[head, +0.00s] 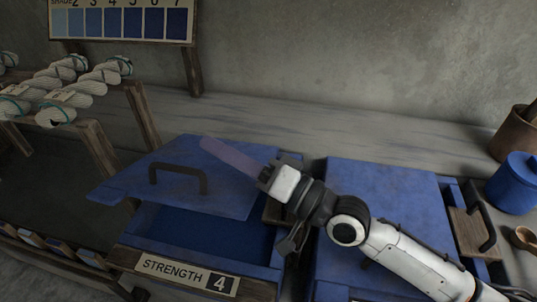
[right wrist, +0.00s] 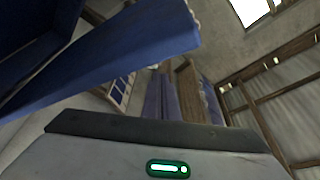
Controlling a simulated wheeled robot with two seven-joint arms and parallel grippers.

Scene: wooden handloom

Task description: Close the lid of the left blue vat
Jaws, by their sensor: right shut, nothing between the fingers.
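The left blue vat (head: 278,255) carries a "STRENGTH 4" label on its front. Its blue lid (head: 225,195), with a dark arched handle (head: 178,170), is partly open. A dark blue gap shows between its near edge and the vat's front, and the lid juts out past the vat on the left. My right gripper (head: 212,148) is shut and empty, its long purplish fingers pointing up-left over the lid's far right part. I cannot tell whether they touch the lid. A blue slab, seemingly the lid, fills the upper left of the right wrist view (right wrist: 120,50). My left gripper is not in view.
A second blue vat with its lid (head: 385,185) down stands to the right, under my right arm. A blue pot (head: 515,185) is at the far right. White yarn skeins (head: 75,90) hang on a wooden rack at left. A shade board (head: 120,22) stands behind.

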